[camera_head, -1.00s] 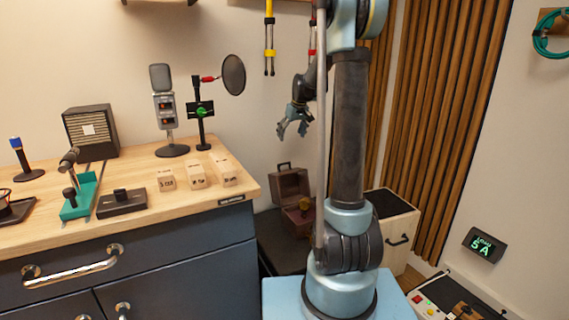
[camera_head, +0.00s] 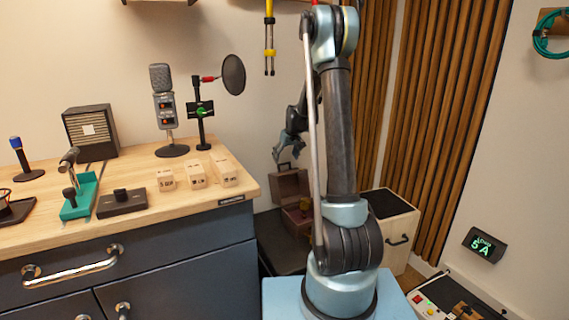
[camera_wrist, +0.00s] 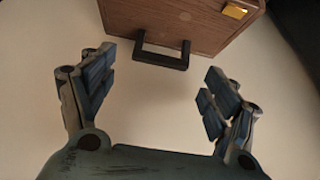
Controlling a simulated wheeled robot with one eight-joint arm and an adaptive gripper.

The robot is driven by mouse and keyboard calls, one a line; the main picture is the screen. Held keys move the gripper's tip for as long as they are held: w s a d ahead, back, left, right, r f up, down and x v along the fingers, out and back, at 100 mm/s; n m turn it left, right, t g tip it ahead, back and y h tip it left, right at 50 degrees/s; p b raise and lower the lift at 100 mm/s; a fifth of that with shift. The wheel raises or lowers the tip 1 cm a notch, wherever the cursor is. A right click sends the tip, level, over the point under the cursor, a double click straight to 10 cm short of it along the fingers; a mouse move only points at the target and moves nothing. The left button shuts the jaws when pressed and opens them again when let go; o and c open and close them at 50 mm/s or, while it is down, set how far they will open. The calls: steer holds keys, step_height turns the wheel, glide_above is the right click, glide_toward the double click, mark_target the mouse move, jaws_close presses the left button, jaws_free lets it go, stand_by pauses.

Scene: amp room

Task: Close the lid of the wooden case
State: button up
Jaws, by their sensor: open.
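The wooden case (camera_head: 289,189) stands low between the workbench and my arm in the head view, with its lid raised at the back. Part of its lower body is hidden behind my arm. In the wrist view the case's brown wooden panel (camera_wrist: 205,22) fills the top, with a black handle (camera_wrist: 162,56) on its edge and a brass latch (camera_wrist: 236,11). My gripper (camera_wrist: 155,88) is open and empty. Its two fingers lie to either side of the handle, apart from it. In the head view my gripper (camera_head: 288,150) is just above the lid's handle.
A wooden workbench (camera_head: 120,215) with a microphone (camera_head: 165,110), labelled blocks and small tools stands at left. A pale cabinet (camera_head: 392,225) with a dark top is right of my arm. A slatted wall panel (camera_head: 450,120) is behind. A plain wall surface surrounds the gripper in the wrist view.

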steer(key=shift+x, duration=1.45)
steer(key=shift+c, duration=0.2)
steer(key=c, duration=1.5)
